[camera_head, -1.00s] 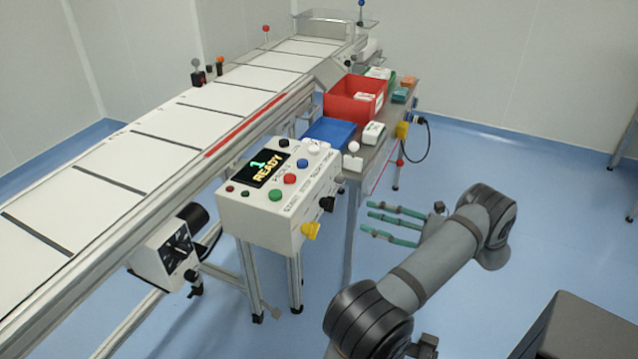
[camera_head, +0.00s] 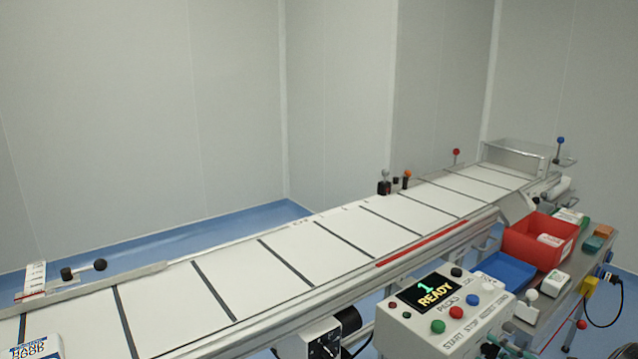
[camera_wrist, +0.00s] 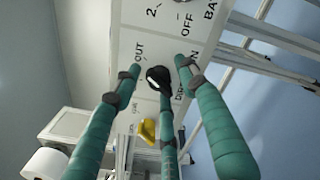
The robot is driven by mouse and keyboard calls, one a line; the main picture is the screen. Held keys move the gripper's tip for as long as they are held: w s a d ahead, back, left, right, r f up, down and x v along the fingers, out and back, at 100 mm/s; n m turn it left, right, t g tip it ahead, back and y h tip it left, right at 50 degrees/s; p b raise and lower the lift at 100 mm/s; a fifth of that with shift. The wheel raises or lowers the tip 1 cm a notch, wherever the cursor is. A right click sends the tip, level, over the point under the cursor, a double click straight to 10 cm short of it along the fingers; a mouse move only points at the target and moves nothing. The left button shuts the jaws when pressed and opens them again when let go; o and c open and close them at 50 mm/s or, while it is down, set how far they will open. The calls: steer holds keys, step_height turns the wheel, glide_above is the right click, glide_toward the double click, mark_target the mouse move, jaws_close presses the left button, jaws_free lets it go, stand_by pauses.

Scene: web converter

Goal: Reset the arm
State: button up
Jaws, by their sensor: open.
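My gripper (camera_wrist: 160,82) shows in the wrist camera view with its teal fingers spread apart and nothing held between them. Its fingertips point at the white control box (camera_wrist: 180,35), which carries printed labels. A black knob (camera_wrist: 157,77) appears between the fingertips; I cannot tell whether any finger touches it. A yellow knob (camera_wrist: 148,131) shows lower down.
The long white conveyor (camera_head: 285,279) runs diagonally across the head view. A red bin (camera_head: 540,240), a blue tray (camera_head: 507,270) and small boxes stand on the side table at right. A printed packet (camera_head: 38,347) is at lower left. A white roll (camera_wrist: 45,163) shows in the wrist view.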

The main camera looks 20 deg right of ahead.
steer(key=v, duration=1.1)
steer(key=x, duration=1.1)
steer(key=shift+f+n+b, duration=0.2)
steer(key=shift+n+b, duration=0.2)
steer(key=n+b, duration=0.3)
steer(key=n, duration=0.2)
steer(key=n+b, duration=0.2)
steer(key=n, duration=0.1)
steer(key=shift+f, duration=0.1)
steer(key=n+b, duration=0.3)
steer(key=n, duration=0.1)
steer(key=shift+n, duration=0.3)
steer(key=v, duration=0.8)
steer(key=shift+s+r+n+p, duration=0.3)
steer(key=shift+s+p, duration=0.05)
steer(key=shift+s, duration=0.05)
